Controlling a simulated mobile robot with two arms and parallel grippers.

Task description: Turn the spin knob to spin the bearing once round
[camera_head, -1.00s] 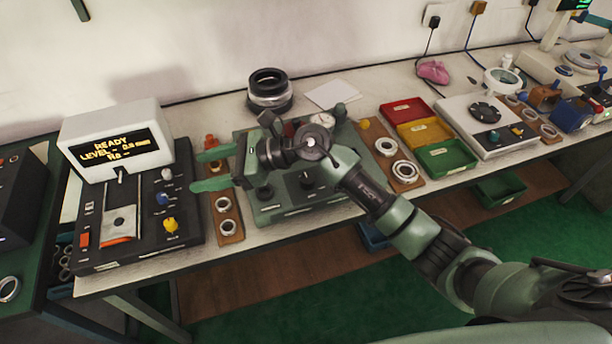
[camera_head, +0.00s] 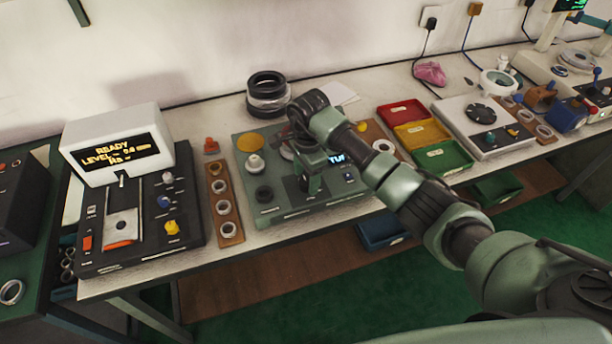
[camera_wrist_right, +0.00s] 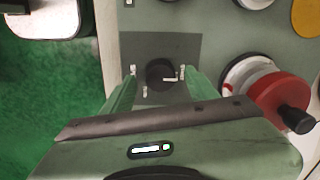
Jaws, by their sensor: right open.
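The green bearing tester (camera_head: 345,200) stands on the bench with a small lit display (camera_head: 338,158). My right gripper (camera_head: 309,188) points down over its front panel. In the right wrist view a round dark knob (camera_wrist_right: 160,74) on a darker grey patch sits between the fingertips of my open right gripper (camera_wrist_right: 157,77). Gaps show on both sides, and the fingers are not closed on it. The gripper hides this knob in the head view. A red wheel with a black handle (camera_wrist_right: 285,98) is beside the right finger. My left gripper is out of view.
A yellow disc (camera_head: 250,142), a pale knob (camera_head: 255,164) and a second dark knob (camera_head: 264,193) are on the tester's left part. A brown ring rack (camera_head: 239,238) stands to the left. Red, yellow and green trays (camera_head: 443,157) stand to the right.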

